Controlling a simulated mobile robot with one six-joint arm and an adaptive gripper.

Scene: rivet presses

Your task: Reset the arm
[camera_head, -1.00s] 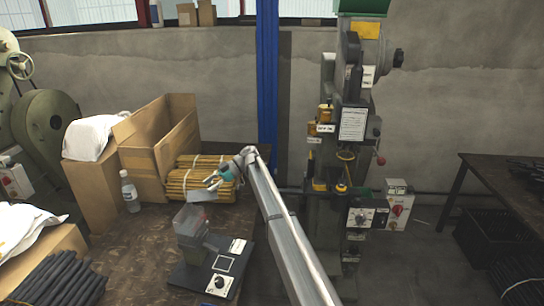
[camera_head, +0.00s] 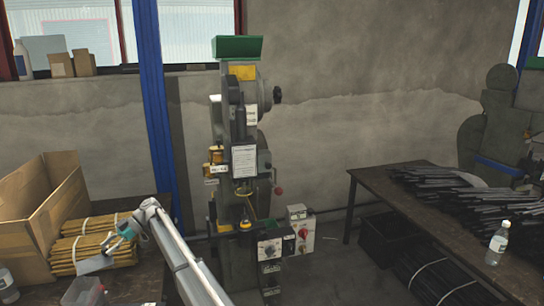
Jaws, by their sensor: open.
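My arm reaches in from the bottom of the head view and bends at its elbow toward the left. My gripper (camera_head: 97,262) is at its end, above the dark table on the left, close in the picture to the banded yellow bundles (camera_head: 95,243). Its fingers are small here, and I see nothing held between them. A rivet press (camera_head: 240,160) with a green hopper on top stands behind and to the right of my arm.
An open cardboard box (camera_head: 42,205) and a clear plastic container (camera_head: 84,292) are near my gripper. A table (camera_head: 362,178) on the right bears black parts and a water bottle (camera_head: 497,243). A blue post (camera_head: 152,100) rises behind the left table. Bare floor shows between the tables.

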